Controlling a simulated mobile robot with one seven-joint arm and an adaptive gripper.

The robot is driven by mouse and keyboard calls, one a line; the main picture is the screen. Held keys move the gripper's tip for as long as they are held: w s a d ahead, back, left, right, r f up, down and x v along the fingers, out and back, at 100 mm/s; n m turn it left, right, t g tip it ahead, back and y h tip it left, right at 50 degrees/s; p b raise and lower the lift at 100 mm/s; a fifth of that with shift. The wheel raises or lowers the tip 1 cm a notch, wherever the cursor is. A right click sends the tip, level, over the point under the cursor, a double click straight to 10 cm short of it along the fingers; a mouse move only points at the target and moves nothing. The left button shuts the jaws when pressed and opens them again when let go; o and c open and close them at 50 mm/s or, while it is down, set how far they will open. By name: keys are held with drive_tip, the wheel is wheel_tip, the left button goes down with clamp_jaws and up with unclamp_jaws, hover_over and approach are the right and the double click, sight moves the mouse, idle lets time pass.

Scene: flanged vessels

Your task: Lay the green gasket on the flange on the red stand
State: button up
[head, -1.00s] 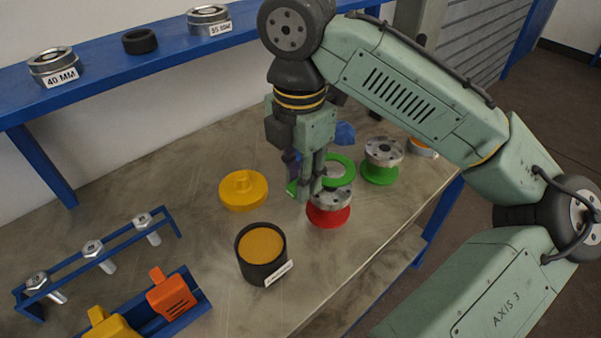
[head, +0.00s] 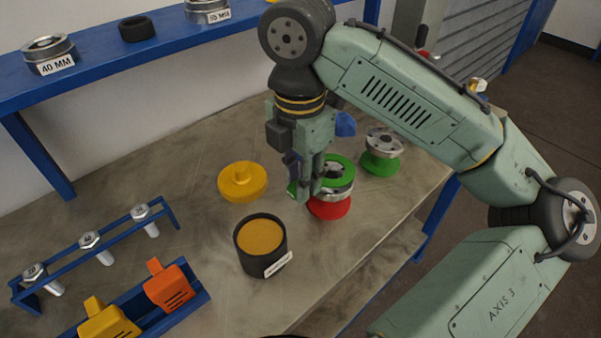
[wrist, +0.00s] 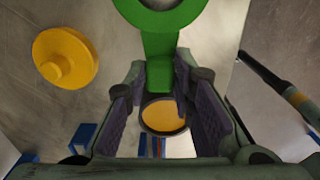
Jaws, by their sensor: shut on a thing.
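The green gasket is a flat ring with a tab; its ring (head: 342,163) shows in the head view over the grey flange (head: 343,187) on the red stand (head: 330,208). The ring covers most of the flange's top; I cannot tell whether it touches. My gripper (head: 305,190) is shut on the gasket's tab, just left of the flange. In the wrist view the tab (wrist: 159,65) runs between the finger pads of my gripper (wrist: 160,95), and the ring (wrist: 162,18) is cut by the top edge. The stand is partly hidden behind my fingers.
A second grey flange sits on a green stand (head: 380,165) to the right. A yellow flanged piece (head: 242,182) and a black cup with orange contents (head: 262,238) stand left and in front. A bolt rack (head: 95,245) is at left. The blue shelf (head: 95,75) is behind.

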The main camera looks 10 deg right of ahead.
drive_tip(key=shift+f+b, duration=0.4)
drive_tip(key=shift+f, duration=0.55)
drive_tip(key=o, duration=1)
drive_tip(key=shift+r, duration=0.1)
wheel_tip(320, 180, up, 12)
drive_tip(key=shift+s+a+f, duration=0.1)
drive_tip(key=shift+s, duration=0.05)
